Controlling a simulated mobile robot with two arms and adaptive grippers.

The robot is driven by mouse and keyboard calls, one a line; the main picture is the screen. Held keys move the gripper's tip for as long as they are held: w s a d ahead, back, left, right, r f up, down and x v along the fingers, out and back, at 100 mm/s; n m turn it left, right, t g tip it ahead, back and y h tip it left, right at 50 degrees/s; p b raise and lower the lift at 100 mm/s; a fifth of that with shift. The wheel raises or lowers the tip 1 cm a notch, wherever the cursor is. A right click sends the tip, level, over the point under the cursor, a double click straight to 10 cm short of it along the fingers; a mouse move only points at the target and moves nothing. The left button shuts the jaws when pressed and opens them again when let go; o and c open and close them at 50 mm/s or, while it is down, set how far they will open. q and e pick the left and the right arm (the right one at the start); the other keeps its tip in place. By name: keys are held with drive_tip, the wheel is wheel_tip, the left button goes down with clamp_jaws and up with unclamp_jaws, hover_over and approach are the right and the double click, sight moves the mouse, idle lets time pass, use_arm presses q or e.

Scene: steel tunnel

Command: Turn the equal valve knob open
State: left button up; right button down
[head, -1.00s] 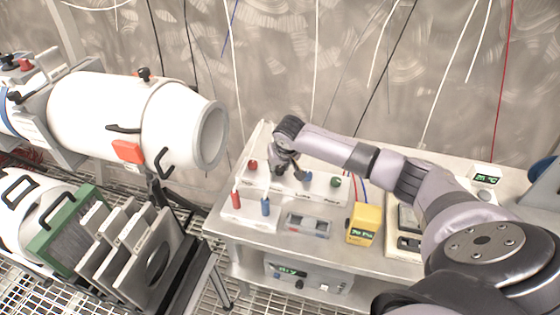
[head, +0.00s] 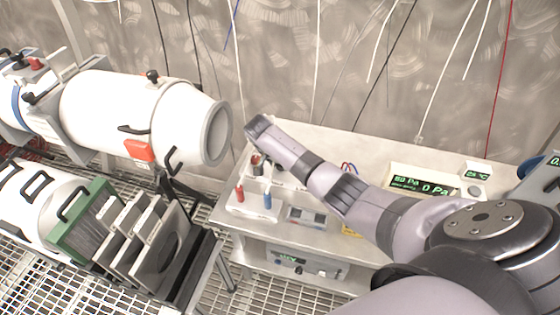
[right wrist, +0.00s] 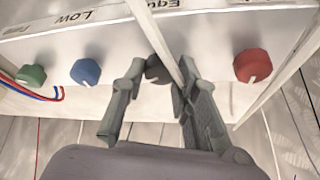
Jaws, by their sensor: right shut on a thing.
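The dark equal valve knob (right wrist: 157,71) sits on the white panel below the partly visible label "Equ" in the right wrist view. My right gripper (right wrist: 158,82) has its fingers on either side of this knob and is shut on it. Its pointer direction cannot be made out. A blue knob (right wrist: 85,71) under "Low" and a green knob (right wrist: 31,75) are to the left, and a red knob (right wrist: 252,66) is to the right. In the head view my right arm hides most of the panel and the equal knob. My left gripper is not in view.
The bench (head: 320,243) also holds red (head: 239,193) and blue (head: 267,200) upright plugs, a small grey box (head: 306,217), and a pressure display (head: 425,184). A white tube crosses the wrist view close to the fingers.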

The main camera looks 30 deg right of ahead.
drive_tip(key=m+g, duration=0.1)
drive_tip(key=m, duration=0.1)
drive_tip(key=shift+w+f+m+b, duration=0.1)
drive_tip(key=shift+m+b, duration=0.2)
drive_tip(key=shift+b, duration=0.1)
drive_tip(key=shift+m+g+b, duration=0.4)
drive_tip(key=shift+m+b, duration=0.1)
drive_tip(key=shift+m, duration=0.5)
drive_tip(key=c, duration=1.2)
unclamp_jaws()
drive_tip(key=shift+c, duration=0.2)
drive_tip(key=shift+r, duration=0.2)
drive_tip(key=v, duration=1.2)
